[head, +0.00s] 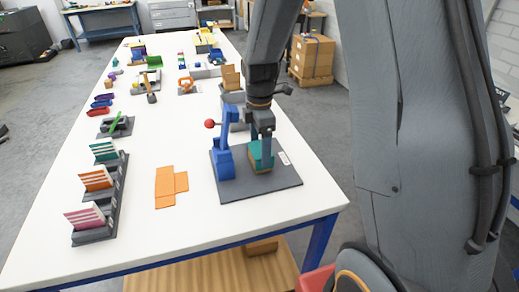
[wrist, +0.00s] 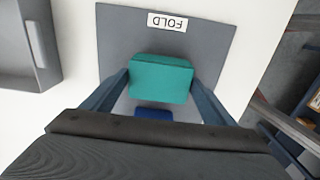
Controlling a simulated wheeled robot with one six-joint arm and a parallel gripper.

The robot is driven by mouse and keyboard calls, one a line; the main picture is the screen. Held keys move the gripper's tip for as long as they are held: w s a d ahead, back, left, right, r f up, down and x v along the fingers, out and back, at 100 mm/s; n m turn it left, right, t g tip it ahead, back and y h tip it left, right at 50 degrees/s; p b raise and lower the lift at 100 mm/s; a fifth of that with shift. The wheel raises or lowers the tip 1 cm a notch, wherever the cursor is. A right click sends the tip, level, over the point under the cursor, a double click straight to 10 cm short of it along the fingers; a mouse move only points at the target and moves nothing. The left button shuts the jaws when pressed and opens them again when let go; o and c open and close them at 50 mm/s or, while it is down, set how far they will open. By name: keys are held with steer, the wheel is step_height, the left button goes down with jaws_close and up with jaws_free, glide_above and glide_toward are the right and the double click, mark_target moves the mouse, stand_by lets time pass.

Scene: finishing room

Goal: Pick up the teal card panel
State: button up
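The teal card panel (head: 256,160) shows as a teal piece over a brown block on a dark grey base plate (head: 283,190) near the table's front right. In the wrist view the teal piece (wrist: 160,78) looks box-shaped, with a FOLD label above it on the plate. My gripper (head: 264,140) is right over it. In the wrist view my gripper's fingers (wrist: 161,78) are spread, one on each side of the teal piece. I cannot tell for certain whether the fingertips touch it.
A blue press with a red-knobbed lever (head: 225,150) stands just left of the panel on the plate. A flat orange cut-out (head: 170,186) lies further left. A dark rack (head: 113,200) holds teal, orange and pink striped cards. White table is clear between them.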

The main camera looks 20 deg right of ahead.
steer(key=c, duration=0.6)
steer(key=shift+o, duration=0.2)
steer(key=shift+r, duration=0.1)
